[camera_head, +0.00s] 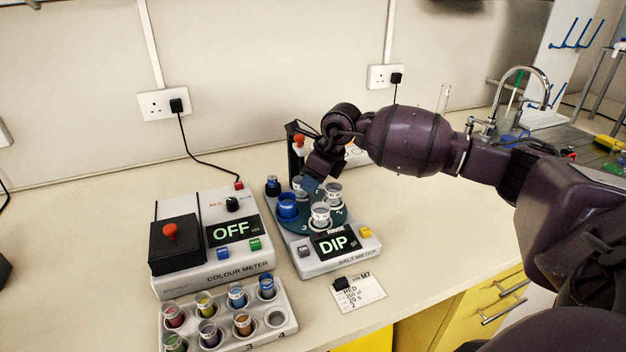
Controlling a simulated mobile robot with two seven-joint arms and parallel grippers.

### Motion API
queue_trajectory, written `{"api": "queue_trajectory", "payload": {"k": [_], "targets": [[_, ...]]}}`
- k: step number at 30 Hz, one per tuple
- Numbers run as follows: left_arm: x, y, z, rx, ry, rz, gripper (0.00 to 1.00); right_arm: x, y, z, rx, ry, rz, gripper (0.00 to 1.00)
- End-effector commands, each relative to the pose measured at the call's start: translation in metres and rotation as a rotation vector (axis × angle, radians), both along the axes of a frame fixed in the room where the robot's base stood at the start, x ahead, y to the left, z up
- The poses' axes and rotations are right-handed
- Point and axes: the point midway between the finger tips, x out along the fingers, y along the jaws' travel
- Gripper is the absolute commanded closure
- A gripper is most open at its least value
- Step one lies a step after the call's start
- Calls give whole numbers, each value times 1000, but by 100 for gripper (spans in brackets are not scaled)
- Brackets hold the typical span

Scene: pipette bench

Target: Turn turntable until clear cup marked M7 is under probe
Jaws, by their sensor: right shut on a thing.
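The dark blue turntable (304,226) sits on the salt meter (340,252), whose display reads DIP. A blue cup (287,207) stands at its left, and clear cups stand at its front (321,216) and right (333,193). Another clear cup (299,185) shows partly behind. Their markings are too small to read, so I cannot tell which is M7. A black probe post (295,150) with a red-orange part rises behind; its tip is hidden. My right gripper (312,182) is shut at the turntable's back, apparently on its blue part; the contact is mostly hidden. My left gripper is out of view.
The colour meter (190,273), reading OFF, stands at left. A rack (285,325) of coloured cups is in front of it. A card (359,292) marked M7 with a black block lies at front. Bench space right of the card is clear.

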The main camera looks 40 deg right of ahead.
Motion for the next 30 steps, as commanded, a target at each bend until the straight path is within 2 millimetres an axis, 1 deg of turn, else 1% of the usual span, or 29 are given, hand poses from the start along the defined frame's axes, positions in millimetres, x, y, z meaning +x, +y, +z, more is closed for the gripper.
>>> {"api": "queue_trajectory", "payload": {"k": [5, 6, 8, 9, 10, 17, 20, 23, 26, 30], "targets": [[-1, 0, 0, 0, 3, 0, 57, 1, 0, 2, 0, -5, -1, 100], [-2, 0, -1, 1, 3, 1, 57, 1, 0, 2, 0, -5, -1, 63], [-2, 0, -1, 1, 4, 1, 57, 1, 0, 2, 0, -5, -1, 54], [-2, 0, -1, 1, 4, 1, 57, 1, 0, 2, 0, -4, -1, 48], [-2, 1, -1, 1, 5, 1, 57, 1, 0, 2, 0, -4, -1, 44], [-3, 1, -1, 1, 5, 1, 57, 0, 0, 1, 0, -1, 0, 44], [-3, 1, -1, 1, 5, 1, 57, -1, -1, 3, -1, -3, -1, 44], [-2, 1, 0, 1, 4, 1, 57, -3, -3, 12, -1, -3, -1, 44], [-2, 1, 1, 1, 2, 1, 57, -8, -6, 26, -3, -3, -1, 44], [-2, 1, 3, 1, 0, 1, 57, -17, -11, 51, -3, -5, -1, 44]]}}
